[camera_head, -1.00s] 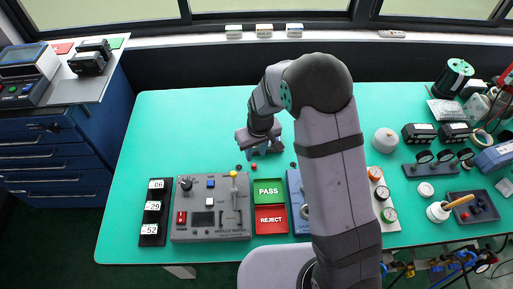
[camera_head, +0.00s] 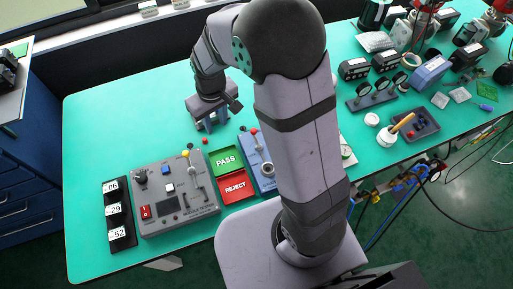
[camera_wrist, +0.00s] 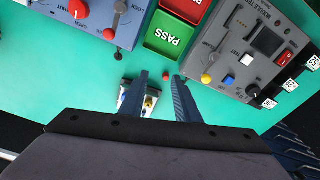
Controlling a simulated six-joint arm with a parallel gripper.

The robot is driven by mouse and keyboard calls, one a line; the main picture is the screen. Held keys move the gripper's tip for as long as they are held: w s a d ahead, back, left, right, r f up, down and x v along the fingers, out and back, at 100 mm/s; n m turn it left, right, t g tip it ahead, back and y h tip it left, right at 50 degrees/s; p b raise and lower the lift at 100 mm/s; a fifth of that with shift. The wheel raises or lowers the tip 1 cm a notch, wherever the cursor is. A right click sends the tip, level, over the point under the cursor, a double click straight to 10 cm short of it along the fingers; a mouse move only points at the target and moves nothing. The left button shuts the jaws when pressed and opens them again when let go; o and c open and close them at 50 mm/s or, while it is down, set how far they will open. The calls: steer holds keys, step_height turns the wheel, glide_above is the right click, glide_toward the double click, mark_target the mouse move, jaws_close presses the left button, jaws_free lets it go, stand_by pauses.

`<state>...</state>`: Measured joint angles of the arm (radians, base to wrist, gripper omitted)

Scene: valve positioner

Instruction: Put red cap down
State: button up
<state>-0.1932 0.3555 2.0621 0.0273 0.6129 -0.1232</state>
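A small red cap (camera_wrist: 165,75) lies on the green table just past my fingertips, near the green PASS tray. It also shows below the gripper in the head view (camera_head: 205,140). A pale unit with blue and yellow parts (camera_wrist: 150,103) lies beneath, partly hidden by the left finger.
The green PASS tray (camera_head: 226,161) and red REJECT tray (camera_head: 235,187) stand between the grey module tester (camera_head: 175,195) and a blue lever box (camera_head: 256,158). A black number rack (camera_head: 119,213) is at left. The table's far left is clear.

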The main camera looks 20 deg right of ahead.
steer(key=s+d+r+m, duration=0.1)
steer(key=s+d, duration=0.3)
steer(key=s, duration=0.4)
steer(key=s+d+r+m+g, duration=0.1)
steer(key=s+d, duration=0.3)
steer(key=s, duration=0.4)
steer(key=shift+s+r+m, duration=0.25)
steer(key=shift+r+m, duration=0.25)
steer(key=shift+m, duration=0.2)
